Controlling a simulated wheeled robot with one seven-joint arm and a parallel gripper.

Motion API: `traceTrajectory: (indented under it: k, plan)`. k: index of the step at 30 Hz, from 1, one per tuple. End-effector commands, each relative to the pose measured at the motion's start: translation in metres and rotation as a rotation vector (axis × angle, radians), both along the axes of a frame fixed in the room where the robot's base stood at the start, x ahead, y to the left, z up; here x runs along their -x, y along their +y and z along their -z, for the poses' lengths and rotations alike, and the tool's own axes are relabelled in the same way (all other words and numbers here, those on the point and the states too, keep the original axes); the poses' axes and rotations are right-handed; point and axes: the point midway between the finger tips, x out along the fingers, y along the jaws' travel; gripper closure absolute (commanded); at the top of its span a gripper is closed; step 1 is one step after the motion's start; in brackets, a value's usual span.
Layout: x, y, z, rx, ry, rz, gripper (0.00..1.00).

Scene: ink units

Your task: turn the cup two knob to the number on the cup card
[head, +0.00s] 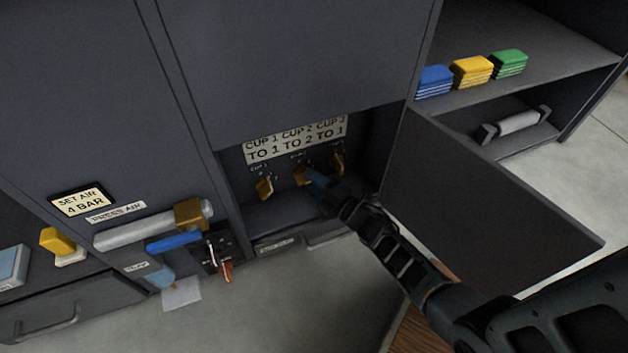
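The cup card (295,140) is a white label inside an open recess of the dark cabinet. It reads CUP 1 TO 1, CUP 2 TO 2, CUP 3 TO 1.
An open dark door (490,205) stands close to the right of my arm. A shelf (540,58) holds blue, yellow and green stacks. At left are the SET AIR 4 BAR card (82,201), a pale horizontal cylinder (145,228) and a red-orange switch (225,271).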

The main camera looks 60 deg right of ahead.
Motion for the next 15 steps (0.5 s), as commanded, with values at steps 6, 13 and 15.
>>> traceTrajectory:
  k: [6, 13, 15]
  plan:
    - [0.000, 0.000, -0.001, 0.001, -0.001, 0.000, 0.60]
    - [0.010, 0.002, -0.001, 0.001, 0.002, 0.000, 0.60]
    - [0.019, 0.004, -0.002, 0.001, 0.001, 0.000, 0.60]
